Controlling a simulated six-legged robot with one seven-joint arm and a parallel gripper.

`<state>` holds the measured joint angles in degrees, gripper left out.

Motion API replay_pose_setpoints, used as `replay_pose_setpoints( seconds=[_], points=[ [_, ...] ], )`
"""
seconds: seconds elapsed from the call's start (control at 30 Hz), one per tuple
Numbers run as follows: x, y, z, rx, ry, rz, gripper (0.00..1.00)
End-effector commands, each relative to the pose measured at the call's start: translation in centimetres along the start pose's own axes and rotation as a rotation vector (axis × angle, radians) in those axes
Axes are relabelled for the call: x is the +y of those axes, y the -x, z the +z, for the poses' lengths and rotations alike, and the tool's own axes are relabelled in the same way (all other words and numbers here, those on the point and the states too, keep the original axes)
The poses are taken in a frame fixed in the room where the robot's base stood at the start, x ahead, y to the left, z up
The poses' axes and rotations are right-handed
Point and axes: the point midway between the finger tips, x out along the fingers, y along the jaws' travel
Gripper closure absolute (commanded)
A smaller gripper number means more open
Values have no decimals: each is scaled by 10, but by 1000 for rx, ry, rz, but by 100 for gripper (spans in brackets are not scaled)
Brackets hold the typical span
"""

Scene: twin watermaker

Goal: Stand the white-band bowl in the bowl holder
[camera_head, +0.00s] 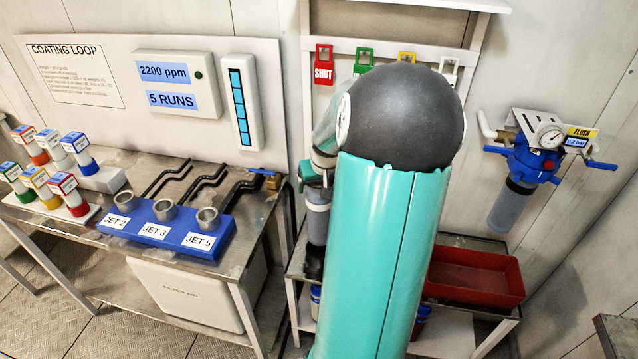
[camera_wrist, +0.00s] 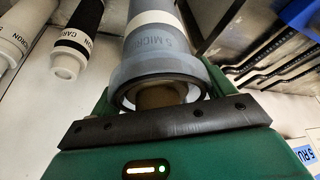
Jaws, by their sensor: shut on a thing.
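The white-band bowl (camera_wrist: 160,56) is a grey cylinder marked "5 MICRON" with a white band, seen in the wrist view. Its wide rimmed end is close to my gripper (camera_wrist: 165,118), which is shut on it. The rest of the bowl runs up out of that picture. In the head view my teal arm hides most of the gripper. A grey cylinder with a pale ring (camera_head: 317,212) shows just left of the arm; I cannot tell if it is the held bowl. I cannot make out the bowl holder for certain.
A red tray (camera_head: 474,277) is right of my arm. A filter housing with a gauge (camera_head: 532,150) hangs on the right wall. A blue jet block (camera_head: 175,231) and several small bottles stand on the left bench. A black carbon cylinder (camera_wrist: 78,38) shows in the wrist view.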

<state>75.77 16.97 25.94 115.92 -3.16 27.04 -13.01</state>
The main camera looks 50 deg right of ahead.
Motion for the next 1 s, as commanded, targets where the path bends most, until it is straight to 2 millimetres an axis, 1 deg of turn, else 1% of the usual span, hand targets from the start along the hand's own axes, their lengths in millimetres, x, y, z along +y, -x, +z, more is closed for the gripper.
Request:
replay_pose_setpoints(
  seconds=[1.0],
  points=[
    [0,-18,7,2,0,1,77]
  ],
)
